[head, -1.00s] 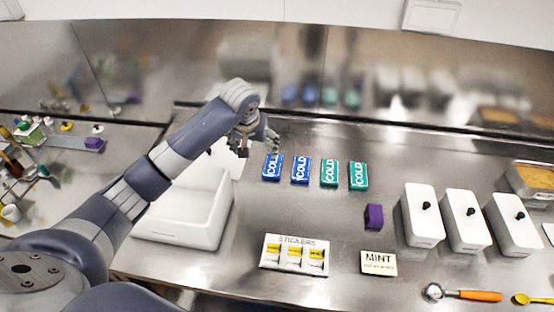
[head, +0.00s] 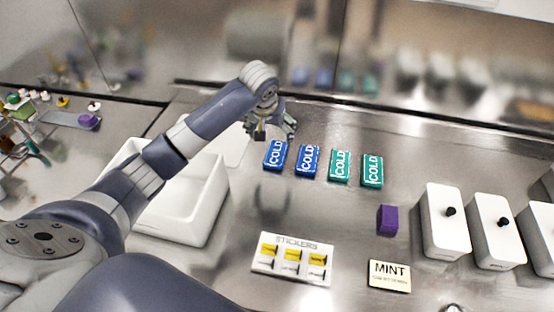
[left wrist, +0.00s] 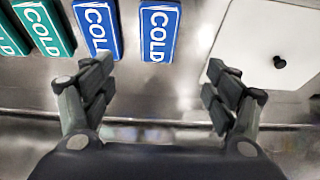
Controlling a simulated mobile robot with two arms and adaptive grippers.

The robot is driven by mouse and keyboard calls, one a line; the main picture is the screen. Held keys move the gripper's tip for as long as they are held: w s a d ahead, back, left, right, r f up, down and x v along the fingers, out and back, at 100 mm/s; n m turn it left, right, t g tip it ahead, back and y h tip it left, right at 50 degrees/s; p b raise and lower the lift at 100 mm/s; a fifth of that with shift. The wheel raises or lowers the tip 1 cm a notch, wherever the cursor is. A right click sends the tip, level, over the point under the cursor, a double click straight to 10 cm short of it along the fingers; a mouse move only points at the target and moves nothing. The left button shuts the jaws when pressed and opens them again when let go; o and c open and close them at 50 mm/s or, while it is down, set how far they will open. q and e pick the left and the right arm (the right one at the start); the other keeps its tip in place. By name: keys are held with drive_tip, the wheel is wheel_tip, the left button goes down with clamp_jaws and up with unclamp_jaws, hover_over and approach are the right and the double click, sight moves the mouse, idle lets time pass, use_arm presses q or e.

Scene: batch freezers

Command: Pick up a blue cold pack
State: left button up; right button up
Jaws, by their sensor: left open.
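Two blue cold packs lettered COLD lie flat on the steel counter, a left one (head: 276,154) and a right one (head: 308,161). My left gripper (head: 272,127) is open and empty just beyond the far end of the left blue pack. In the left wrist view the left gripper (left wrist: 160,82) has its fingers spread, with the left blue pack (left wrist: 159,32) ahead of the gap between them. The other blue pack (left wrist: 97,27) lies beside it, near one fingertip. Neither pack is held. My right gripper is not in view.
Two teal cold packs (head: 340,166) lie right of the blue ones. A white bin (head: 195,215) stands left, near a white lid with a black knob (left wrist: 262,45). A purple block (head: 388,219), sticker sheet (head: 291,258), MINT card (head: 390,276) and white lidded containers (head: 445,222) stand nearer and right.

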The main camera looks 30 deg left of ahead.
use_arm(q)
wheel_tip(320, 180, down, 2)
drive_tip(key=b, duration=0.1)
hover_over(276, 152)
drive_tip(key=s, duration=0.2)
wheel_tip(276, 152, down, 5)
drive_tip(key=shift+s+d+f+p, duration=0.1)
drive_tip(key=shift+d+p, duration=0.05)
drive_tip(key=shift+p, duration=0.2)
drive_tip(key=shift+f+p, duration=0.3)
drive_tip(key=shift+f, duration=0.25)
drive_tip(key=shift+d+p+x, duration=0.2)
drive_tip(key=shift+p+x, duration=0.25)
drive_tip(key=shift+x, duration=1.75)
drive_tip(key=shift+r, duration=0.1)
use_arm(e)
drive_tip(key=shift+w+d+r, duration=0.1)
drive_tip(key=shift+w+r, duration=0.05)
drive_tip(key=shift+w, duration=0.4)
use_arm(q)
drive_tip(key=shift+c, duration=0.2)
drive_tip(key=c, duration=1.2)
